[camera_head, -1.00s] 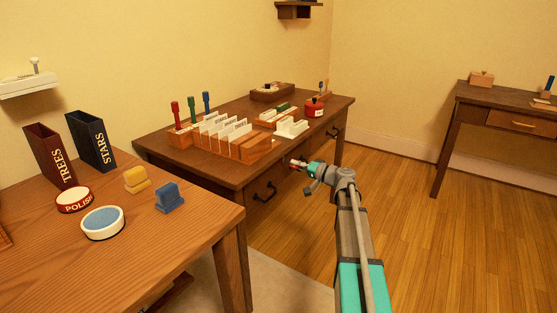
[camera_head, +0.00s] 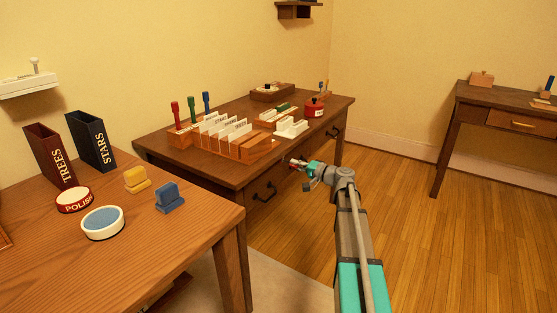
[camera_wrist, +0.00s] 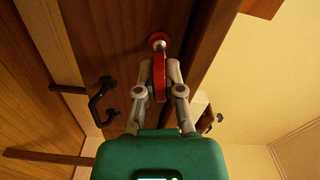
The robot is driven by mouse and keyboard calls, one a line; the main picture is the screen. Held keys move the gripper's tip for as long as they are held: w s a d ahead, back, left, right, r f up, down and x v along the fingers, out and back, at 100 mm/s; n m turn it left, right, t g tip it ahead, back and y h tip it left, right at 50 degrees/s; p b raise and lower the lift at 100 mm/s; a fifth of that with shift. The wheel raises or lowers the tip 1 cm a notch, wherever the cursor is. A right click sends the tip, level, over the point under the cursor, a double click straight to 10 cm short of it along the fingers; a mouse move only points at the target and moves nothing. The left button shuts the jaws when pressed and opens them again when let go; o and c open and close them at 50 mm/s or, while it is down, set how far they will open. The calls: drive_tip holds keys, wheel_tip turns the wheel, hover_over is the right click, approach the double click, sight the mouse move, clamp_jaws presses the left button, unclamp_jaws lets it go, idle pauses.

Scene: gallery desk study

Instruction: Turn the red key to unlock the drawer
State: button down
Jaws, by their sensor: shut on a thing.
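My gripper (camera_wrist: 159,88) is shut on the key's flat red head, one finger on each side. In the head view my gripper (camera_head: 297,163) is at the front of the middle desk, and the key there is mostly hidden. A black handle also shows in the wrist view (camera_wrist: 100,100).
The middle desk top (camera_head: 215,170) holds a wooden card rack (camera_head: 255,148), several upright stamps and a red round pot (camera_head: 315,108). A nearer table (camera_head: 150,235) stands at left. Another desk (camera_head: 490,117) stands at right, with open floor between.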

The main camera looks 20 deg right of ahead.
drive_tip(key=shift+m, duration=2.2)
drive_tip(key=c, duration=0.7)
unclamp_jaws()
drive_tip(key=shift+o, duration=0.2)
drive_tip(key=o, duration=0.5)
drive_tip(key=shift+c, duration=0.2)
